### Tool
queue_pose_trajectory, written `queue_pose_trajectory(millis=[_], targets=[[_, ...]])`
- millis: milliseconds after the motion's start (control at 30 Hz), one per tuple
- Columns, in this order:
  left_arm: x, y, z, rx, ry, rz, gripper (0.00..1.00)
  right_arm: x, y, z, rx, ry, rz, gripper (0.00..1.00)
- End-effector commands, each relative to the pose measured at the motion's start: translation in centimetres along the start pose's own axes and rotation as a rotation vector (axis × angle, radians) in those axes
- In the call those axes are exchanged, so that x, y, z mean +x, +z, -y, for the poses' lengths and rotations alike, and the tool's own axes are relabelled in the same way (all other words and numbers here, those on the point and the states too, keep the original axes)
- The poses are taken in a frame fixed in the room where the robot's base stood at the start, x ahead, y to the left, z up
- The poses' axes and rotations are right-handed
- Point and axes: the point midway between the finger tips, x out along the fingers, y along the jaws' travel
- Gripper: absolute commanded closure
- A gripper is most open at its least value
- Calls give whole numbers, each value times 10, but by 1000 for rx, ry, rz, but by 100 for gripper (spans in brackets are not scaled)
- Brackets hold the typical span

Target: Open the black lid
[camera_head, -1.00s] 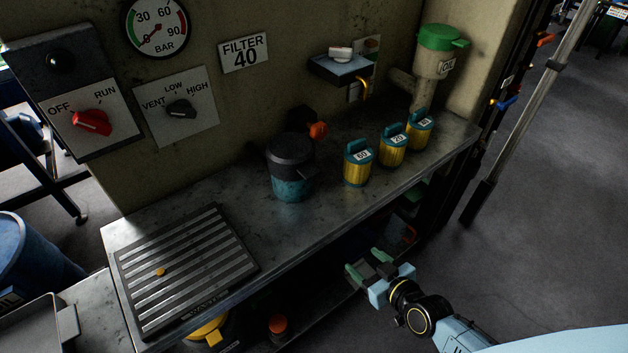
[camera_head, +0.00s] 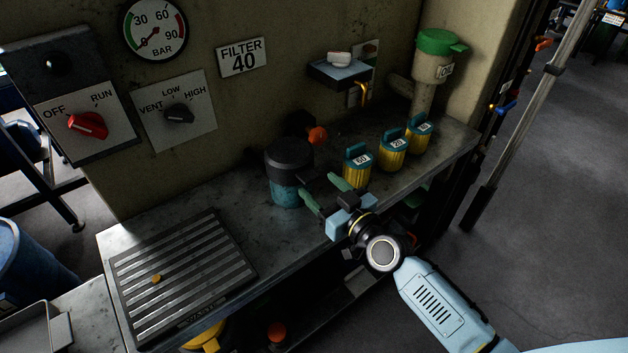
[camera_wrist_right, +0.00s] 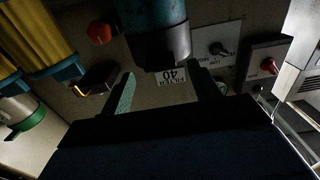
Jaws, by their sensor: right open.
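The black lid (camera_head: 289,153) sits closed on a teal pot (camera_head: 285,193) on the metal bench. In the right wrist view, which is upside down, the lid (camera_wrist_right: 165,47) and the teal body (camera_wrist_right: 150,14) show at the top. My right gripper (camera_head: 318,189) is open and empty, just right of the pot. Its fingers point toward the pot, and one finger overlaps the pot's lower right edge in the head view. I cannot tell whether they touch. In the wrist view the lid lies ahead, between the lines of the two fingers (camera_wrist_right: 164,92). My left gripper is out of view.
Yellow canisters with teal tops (camera_head: 357,167) stand close behind and right of my gripper. An orange knob (camera_head: 317,135) is on the wall behind the pot. A slotted grate (camera_head: 180,275) lies at the bench's left. A green-lidded oil container (camera_head: 436,58) hangs at the right.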

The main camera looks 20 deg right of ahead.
Motion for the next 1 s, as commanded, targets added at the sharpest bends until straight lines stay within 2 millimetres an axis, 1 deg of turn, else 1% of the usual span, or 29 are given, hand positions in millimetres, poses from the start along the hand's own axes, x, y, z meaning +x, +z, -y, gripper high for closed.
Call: queue_pose_trajectory(millis=[33,100,233,367,567,600,1000], targets=[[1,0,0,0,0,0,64,9,-1,0,3,0,-2,38],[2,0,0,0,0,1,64,18,0,0,2,0,-1,38],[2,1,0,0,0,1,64,29,0,0,1,0,0,38],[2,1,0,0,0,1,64,33,0,0,1,-1,1,38],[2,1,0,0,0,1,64,33,0,0,1,-1,1,38],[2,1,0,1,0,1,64,33,0,0,1,-1,1,40],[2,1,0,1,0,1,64,33,0,0,1,0,1,92]])
